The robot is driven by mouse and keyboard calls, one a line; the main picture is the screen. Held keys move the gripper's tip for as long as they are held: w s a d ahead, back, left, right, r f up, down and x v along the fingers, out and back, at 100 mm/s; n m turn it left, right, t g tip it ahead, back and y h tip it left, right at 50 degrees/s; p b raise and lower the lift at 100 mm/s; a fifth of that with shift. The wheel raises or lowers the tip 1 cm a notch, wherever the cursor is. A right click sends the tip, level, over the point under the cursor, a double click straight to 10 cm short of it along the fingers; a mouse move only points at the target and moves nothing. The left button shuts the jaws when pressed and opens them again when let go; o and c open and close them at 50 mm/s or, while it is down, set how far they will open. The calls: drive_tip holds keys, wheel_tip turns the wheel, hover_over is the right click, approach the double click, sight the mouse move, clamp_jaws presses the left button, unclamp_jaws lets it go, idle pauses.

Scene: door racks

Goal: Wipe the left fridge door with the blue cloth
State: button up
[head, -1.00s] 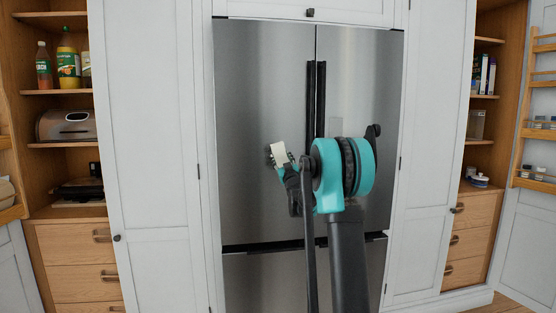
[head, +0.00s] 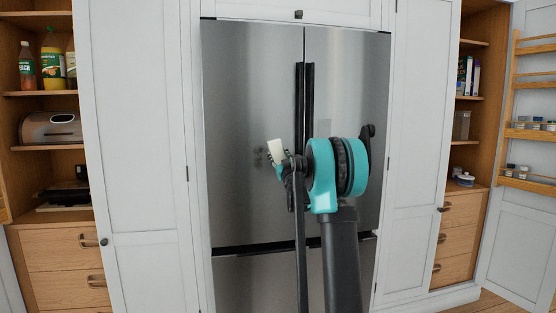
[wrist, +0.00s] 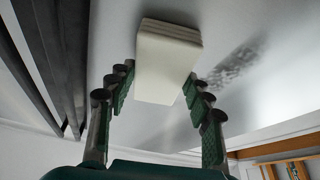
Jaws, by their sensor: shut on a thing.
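The left fridge door (head: 245,90) is brushed steel and closed. A dark grey smudge (head: 261,156) lies on it, left of my gripper; the smudge also shows in the wrist view (wrist: 236,66), right of the fingers. My gripper (head: 281,166) is shut on a cream-white, layered block-like pad (head: 276,151), held upright before the left door. In the wrist view the pad (wrist: 167,60) sits between both fingers, its far end toward the steel. I cannot tell whether it touches the door. No blue cloth shows.
The right fridge door (head: 350,90) is closed, with dark vertical handles (head: 300,100) at the centre seam, close to my gripper. White cabinet doors flank the fridge. Open shelves with bottles, a bread bin (head: 52,127) and books stand at the sides.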

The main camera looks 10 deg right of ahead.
drive_tip(key=shift+s+a+r, duration=0.1)
drive_tip(key=shift+a, duration=5.15)
drive_tip(key=shift+s, duration=3)
drive_tip(key=shift+s, duration=0.1)
drive_tip(key=s, duration=0.2)
drive_tip(key=shift+s, duration=0.4)
drive_tip(key=shift+s, duration=0.1)
